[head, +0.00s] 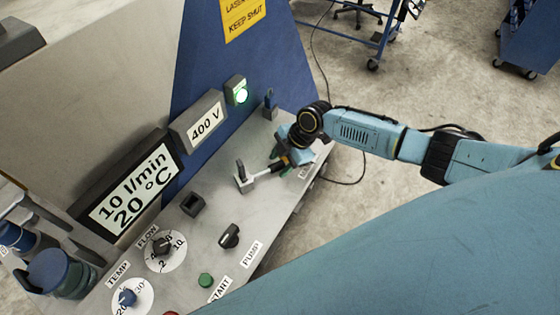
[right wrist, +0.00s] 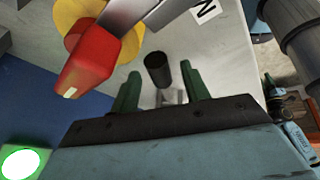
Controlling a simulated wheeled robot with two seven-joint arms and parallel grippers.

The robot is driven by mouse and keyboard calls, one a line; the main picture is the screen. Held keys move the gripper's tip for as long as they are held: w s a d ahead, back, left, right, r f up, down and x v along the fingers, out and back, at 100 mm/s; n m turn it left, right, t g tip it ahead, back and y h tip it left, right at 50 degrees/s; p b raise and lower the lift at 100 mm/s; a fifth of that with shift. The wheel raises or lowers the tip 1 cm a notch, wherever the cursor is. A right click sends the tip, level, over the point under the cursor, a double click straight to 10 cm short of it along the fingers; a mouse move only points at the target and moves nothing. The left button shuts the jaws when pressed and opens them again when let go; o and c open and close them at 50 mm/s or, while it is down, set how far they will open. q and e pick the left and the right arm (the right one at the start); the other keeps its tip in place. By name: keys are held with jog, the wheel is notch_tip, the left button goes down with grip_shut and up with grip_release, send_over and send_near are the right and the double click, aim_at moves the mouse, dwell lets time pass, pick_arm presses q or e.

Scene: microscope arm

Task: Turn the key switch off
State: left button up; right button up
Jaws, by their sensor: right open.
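My right gripper (head: 281,163) is low over the far right end of the grey control panel, beside a partly hidden white label. In the right wrist view its two green fingers (right wrist: 160,88) are open. I see no clear contact with either finger. Shiny metal shows between the fingers below it. My left gripper is not in view.
A lever (head: 243,175) stands close left of the gripper; a red handle tip (right wrist: 88,62) looms near the fingers.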

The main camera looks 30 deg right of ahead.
jog(key=shift+a+f, duration=0.1)
jog(key=shift+f, duration=0.15)
jog(key=shift+w, duration=0.1)
grip_shut()
